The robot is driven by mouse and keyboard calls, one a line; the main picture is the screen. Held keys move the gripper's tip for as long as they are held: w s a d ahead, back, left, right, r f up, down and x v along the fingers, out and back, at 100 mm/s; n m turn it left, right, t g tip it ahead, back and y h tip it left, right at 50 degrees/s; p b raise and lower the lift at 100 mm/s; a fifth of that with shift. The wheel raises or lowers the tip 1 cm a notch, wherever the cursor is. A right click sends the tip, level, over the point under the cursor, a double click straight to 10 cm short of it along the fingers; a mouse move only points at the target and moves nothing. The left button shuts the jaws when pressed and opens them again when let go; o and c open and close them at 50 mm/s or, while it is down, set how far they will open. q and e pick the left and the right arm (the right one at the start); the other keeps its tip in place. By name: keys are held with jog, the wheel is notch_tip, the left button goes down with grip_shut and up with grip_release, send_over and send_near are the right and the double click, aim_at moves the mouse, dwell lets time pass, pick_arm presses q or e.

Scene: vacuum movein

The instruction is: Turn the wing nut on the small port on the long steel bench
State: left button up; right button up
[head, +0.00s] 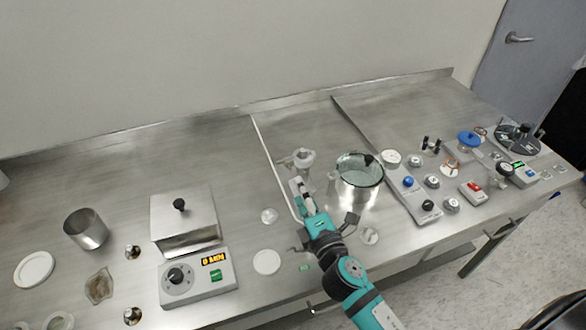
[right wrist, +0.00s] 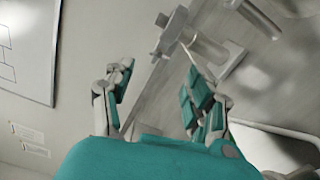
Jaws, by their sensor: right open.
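A small pale grey port (head: 303,158) stands on the long steel bench (head: 210,130), left of the large glass-lidded pot. The nut's wings are too small to make out. My right gripper (head: 299,187) is open and empty, just in front of the port and apart from it. In the right wrist view its two fingers (right wrist: 155,82) stand wide apart. My left gripper is not in view.
The steel pot (head: 358,190) stands close to the right of my right gripper. A grey box with a black knob (head: 182,220), a timer unit (head: 197,278) and a steel beaker (head: 85,228) stand to the left. Several knobs and switches crowd the right. The bench behind the port is clear.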

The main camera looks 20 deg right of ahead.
aim_at(290, 168)
jog(key=w, duration=0.6)
jog(key=shift+w+a+p, duration=0.15)
jog(key=shift+w+p, duration=0.2)
jog(key=shift+p, duration=0.1)
